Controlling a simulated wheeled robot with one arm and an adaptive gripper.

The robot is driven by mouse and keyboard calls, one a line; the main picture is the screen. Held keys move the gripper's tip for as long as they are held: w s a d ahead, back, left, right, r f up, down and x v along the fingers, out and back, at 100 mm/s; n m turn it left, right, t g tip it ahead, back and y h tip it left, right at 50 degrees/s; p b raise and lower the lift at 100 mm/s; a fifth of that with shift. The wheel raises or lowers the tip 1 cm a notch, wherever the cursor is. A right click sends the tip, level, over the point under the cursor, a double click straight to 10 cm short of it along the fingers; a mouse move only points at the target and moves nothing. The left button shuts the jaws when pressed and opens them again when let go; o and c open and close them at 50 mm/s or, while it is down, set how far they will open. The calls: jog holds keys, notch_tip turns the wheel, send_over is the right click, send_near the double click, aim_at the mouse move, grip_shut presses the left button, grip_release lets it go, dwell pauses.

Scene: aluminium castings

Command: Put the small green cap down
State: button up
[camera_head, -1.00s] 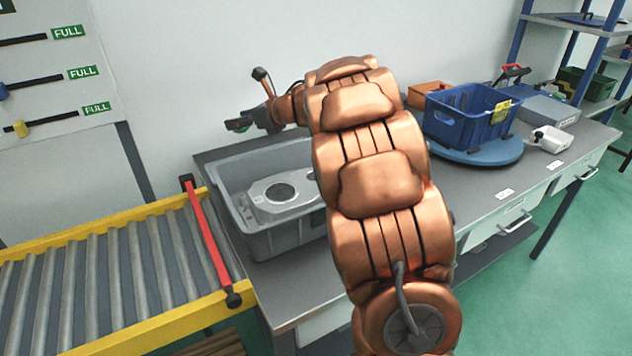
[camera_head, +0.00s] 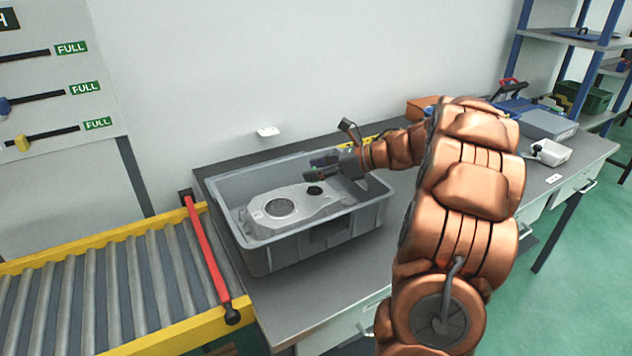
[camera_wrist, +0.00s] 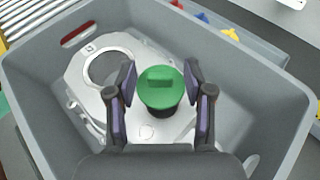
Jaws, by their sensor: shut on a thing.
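The small green cap (camera_wrist: 160,82) sits between the two fingers of my gripper (camera_wrist: 160,90) in the wrist view, and the gripper is shut on it. Below the green top is a dark part. In the head view my gripper (camera_head: 326,168) hangs inside the grey bin (camera_head: 310,236), over the right part of a pale aluminium casting (camera_head: 300,208). The casting has a large round opening at its left end. It also shows in the wrist view (camera_wrist: 92,90), behind and left of the cap. I cannot tell whether the cap touches the casting.
The bin's walls (camera_wrist: 262,112) surround the casting. A roller conveyor (camera_head: 110,280) with a red bar (camera_head: 212,258) stands to the left. A white box (camera_head: 550,152) and a grey case (camera_head: 545,124) lie farther right on the bench. Bare bench top shows in front of the bin.

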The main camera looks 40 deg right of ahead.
jog(key=shift+f+p, duration=0.35)
jog(key=shift+f, duration=1.7)
jog(key=o, duration=0.7)
jog(key=shift+o, duration=0.2)
jog(key=b+v, duration=0.3)
jog(key=v, duration=0.9)
